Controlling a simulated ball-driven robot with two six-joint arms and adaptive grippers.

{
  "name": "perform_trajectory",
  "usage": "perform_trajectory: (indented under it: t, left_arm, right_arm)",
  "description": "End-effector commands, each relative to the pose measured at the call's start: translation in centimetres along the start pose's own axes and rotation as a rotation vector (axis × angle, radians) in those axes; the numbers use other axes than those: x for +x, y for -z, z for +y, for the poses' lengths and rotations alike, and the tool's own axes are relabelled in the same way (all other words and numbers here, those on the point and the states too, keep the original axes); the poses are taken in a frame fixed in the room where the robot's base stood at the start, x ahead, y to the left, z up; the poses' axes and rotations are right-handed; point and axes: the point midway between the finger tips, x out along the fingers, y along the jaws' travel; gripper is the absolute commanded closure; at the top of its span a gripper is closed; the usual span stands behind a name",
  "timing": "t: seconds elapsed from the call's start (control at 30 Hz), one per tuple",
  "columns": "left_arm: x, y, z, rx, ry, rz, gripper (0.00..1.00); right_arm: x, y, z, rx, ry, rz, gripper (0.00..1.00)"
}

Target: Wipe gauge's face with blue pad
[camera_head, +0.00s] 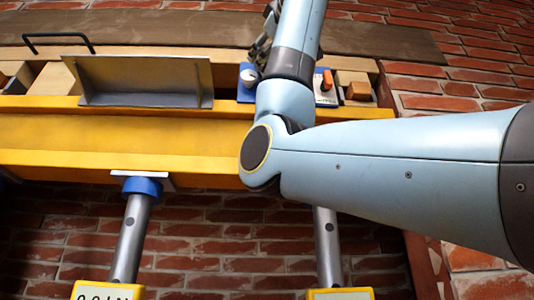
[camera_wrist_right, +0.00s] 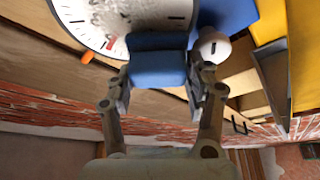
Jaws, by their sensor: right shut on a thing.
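My right gripper (camera_wrist_right: 157,80) is shut on a blue pad (camera_wrist_right: 158,66) in the right wrist view. A large white gauge (camera_wrist_right: 78,14) with black ticks and a red segment is at the upper left, its face partly covered by a grey smudged area. The pad overlaps the lower right of the face; I cannot tell whether they touch. In the head view my right gripper (camera_head: 262,42) shows in part behind my raised arm, and I cannot make out the pad or the large gauge there. My left gripper is not in view.
A grey angled plate (camera_head: 145,80) stands on the yellow beam (camera_head: 120,140). A black handle (camera_head: 58,37) is at upper left. Two metal posts stand below.

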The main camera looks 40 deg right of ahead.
Motion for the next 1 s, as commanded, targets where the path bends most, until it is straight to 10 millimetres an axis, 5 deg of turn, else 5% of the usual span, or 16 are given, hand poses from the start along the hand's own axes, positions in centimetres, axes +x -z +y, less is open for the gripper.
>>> perform_trajectory:
  t: [0.63, 1.0]
  left_arm:
    - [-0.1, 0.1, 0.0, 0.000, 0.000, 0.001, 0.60]
    - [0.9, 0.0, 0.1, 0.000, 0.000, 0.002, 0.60]
  right_arm:
    - [0.9, -0.6, 0.1, 0.000, 0.000, -0.002, 0.78]
    - [-0.1, -2.7, 2.1, 0.000, -0.003, -0.003, 0.78]
